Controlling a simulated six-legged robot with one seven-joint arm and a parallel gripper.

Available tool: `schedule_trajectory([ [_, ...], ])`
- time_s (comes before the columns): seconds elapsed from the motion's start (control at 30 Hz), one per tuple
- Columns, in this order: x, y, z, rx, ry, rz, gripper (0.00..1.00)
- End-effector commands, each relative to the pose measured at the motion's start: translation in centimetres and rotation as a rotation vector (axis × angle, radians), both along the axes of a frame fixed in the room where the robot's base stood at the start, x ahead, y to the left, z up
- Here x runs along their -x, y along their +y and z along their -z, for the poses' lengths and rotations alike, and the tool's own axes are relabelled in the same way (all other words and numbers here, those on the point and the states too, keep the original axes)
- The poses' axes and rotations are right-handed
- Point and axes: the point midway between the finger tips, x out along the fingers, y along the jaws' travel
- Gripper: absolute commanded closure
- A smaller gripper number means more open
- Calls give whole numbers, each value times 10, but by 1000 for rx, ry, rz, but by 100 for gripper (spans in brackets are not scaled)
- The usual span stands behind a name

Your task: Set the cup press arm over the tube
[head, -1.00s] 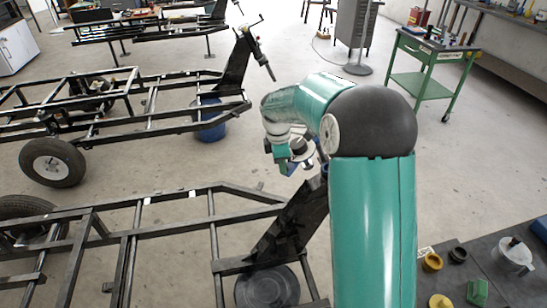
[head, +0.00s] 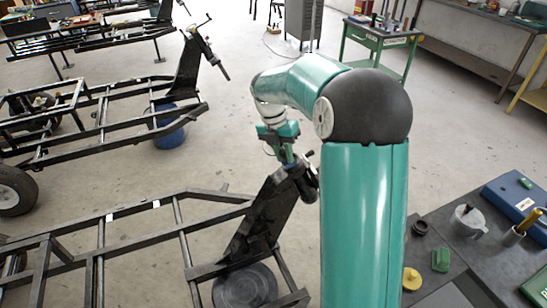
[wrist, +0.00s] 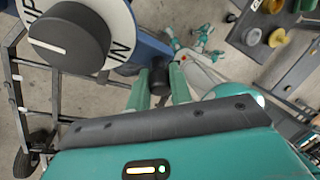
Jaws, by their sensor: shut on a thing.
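My gripper (wrist: 161,88) is shut on a black knob-like grip (wrist: 159,77) in the wrist view, its teal fingers on both sides. A blue arm-like part (wrist: 140,48) lies just beyond the grip. A white dial (wrist: 85,12) with a black knob and the letters UP and IN is close to the left. In the head view my gripper (head: 286,150) is at the top of the near frame's black slanted post (head: 262,218), by a dark cylindrical part (head: 308,184). I cannot tell which part is the tube or whether the press arm is over it.
The near steel frame (head: 135,216) fills the lower left, with a dark round disc (head: 245,287) beneath its post. A bench (head: 455,250) at right holds a yellow piece (head: 412,278), a green block (head: 440,260) and a metal cup (head: 468,221).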

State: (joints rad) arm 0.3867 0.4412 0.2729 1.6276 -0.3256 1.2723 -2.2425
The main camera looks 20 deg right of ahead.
Motion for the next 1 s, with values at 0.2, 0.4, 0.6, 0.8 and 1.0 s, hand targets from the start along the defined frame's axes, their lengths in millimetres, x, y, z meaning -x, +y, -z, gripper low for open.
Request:
schedule_trajectory([
  [0.2,0,-11,-5,1,29,-66,100],
  [0.4,0,-15,-7,1,37,-87,100],
  [0.6,0,-16,-7,3,36,-87,100],
  [0.8,0,-17,-8,4,35,-86,65],
  [1.0,0,-16,-7,2,35,-87,57],
])
